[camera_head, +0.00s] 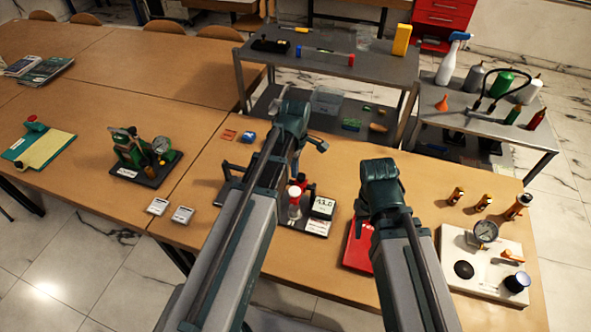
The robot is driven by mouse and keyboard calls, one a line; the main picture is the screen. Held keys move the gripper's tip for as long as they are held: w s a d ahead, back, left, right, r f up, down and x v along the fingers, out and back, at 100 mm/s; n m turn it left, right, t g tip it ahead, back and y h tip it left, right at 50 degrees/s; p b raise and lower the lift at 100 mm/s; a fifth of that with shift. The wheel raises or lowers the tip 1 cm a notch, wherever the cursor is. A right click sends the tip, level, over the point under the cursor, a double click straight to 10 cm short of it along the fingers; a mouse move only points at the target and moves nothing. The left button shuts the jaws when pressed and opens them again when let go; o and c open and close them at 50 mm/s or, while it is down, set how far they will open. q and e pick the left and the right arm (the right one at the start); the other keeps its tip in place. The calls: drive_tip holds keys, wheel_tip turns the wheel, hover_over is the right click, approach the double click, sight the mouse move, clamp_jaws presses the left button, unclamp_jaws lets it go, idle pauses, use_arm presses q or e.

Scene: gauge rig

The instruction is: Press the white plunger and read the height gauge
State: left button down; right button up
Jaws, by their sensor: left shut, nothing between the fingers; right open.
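The gauge rig (313,226) is a dark base on the wooden table, partly hidden behind my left arm. My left gripper (297,170) is shut and empty, pointing down above the plunger. I cannot tell whether it touches the top. My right gripper (378,182) is open, right of the rig, with its fingers mostly hidden.
A red flat item (358,248) lies under my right arm. A white board with a dial (486,232) and several brass pieces are at the right. Grey carts stand behind the table.

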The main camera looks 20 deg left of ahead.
use_arm(q)
wheel_tip(320, 180, up, 4)
drive_tip(key=p, duration=0.2)
drive_tip(key=shift+p, duration=0.3)
use_arm(e)
wheel_tip(320, 180, up, 4)
drive_tip(key=shift+f, duration=0.1)
use_arm(q)
drive_tip(key=shift+f, duration=0.15)
use_arm(e)
drive_tip(key=shift+f, duration=0.1)
use_arm(q)
drive_tip(key=s+d+f+m+b, duration=0.3)
drive_tip(key=s+d+m, duration=0.3)
drive_tip(key=m, duration=0.4)
drive_tip(key=s+d+f+m+y+b, duration=0.1)
drive_tip(key=s+d+f+m+b, duration=0.2)
drive_tip(key=s+d+m, duration=0.3)
drive_tip(key=s+m, duration=0.2)
drive_tip(key=m, duration=0.3)
drive_tip(key=shift+s, duration=0.25)
use_arm(e)
wheel_tip(320, 180, down, 6)
drive_tip(key=shift+f, duration=0.15)
use_arm(q)
drive_tip(key=shift+f, duration=0.1)
idle(0.9)
